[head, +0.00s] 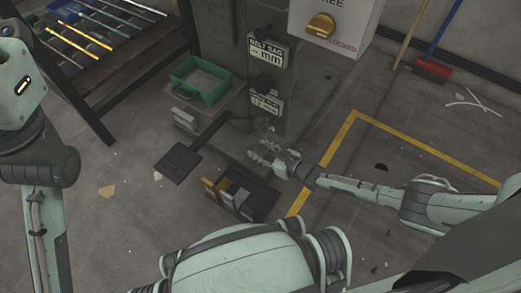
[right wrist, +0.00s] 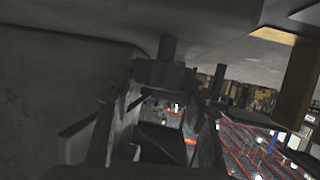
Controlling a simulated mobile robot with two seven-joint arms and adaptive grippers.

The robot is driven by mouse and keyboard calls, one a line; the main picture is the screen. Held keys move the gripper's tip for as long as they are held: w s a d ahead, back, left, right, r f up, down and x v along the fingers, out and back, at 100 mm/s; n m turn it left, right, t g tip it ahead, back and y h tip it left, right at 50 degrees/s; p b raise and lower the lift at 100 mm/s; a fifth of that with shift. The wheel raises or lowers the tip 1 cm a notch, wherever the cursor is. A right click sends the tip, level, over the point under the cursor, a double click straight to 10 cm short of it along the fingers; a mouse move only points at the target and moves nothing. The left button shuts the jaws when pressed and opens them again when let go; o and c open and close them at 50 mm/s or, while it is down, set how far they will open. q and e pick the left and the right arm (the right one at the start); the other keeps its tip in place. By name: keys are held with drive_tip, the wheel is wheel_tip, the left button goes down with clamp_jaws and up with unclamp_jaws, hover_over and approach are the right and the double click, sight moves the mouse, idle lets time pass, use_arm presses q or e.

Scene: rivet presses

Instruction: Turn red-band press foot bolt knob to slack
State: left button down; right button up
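My right gripper (head: 262,151) is low beside the foot of the grey press (head: 228,42), reaching in from the right. Its two fingers stand apart in the head view. In the right wrist view, a dark knob (right wrist: 163,73) on a short stem hangs below a grey surface, at or just beyond the fingertips (right wrist: 160,92). I cannot tell whether the fingers touch it. No red band is visible on the knob or press, and the knob cannot be made out in the head view. My left arm shows at the left edge; its gripper is out of view.
A green tray (head: 200,85) sits on a ledge. A black pedal (head: 178,162) and a dark bin of blocks (head: 258,203) are near the press foot. A rack (head: 130,75) stands at upper left. Yellow floor tape (head: 330,150) and mostly clear floor lie to the right.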

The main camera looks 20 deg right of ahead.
drive_tip(key=c, duration=0.6)
drive_tip(key=shift+o, duration=0.2)
drive_tip(key=shift+w+d+n+g+y, duration=0.15)
drive_tip(key=shift+n+g+y, duration=0.35)
drive_tip(key=shift+n+y, duration=0.3)
drive_tip(key=shift+n+g+y, duration=0.6)
drive_tip(key=shift+n, duration=0.1)
drive_tip(key=o, duration=1.2)
drive_tip(key=shift+s+d+r, duration=0.1)
drive_tip(key=shift+s+d, duration=0.1)
drive_tip(key=shift+s, duration=0.25)
drive_tip(key=v, duration=1.1)
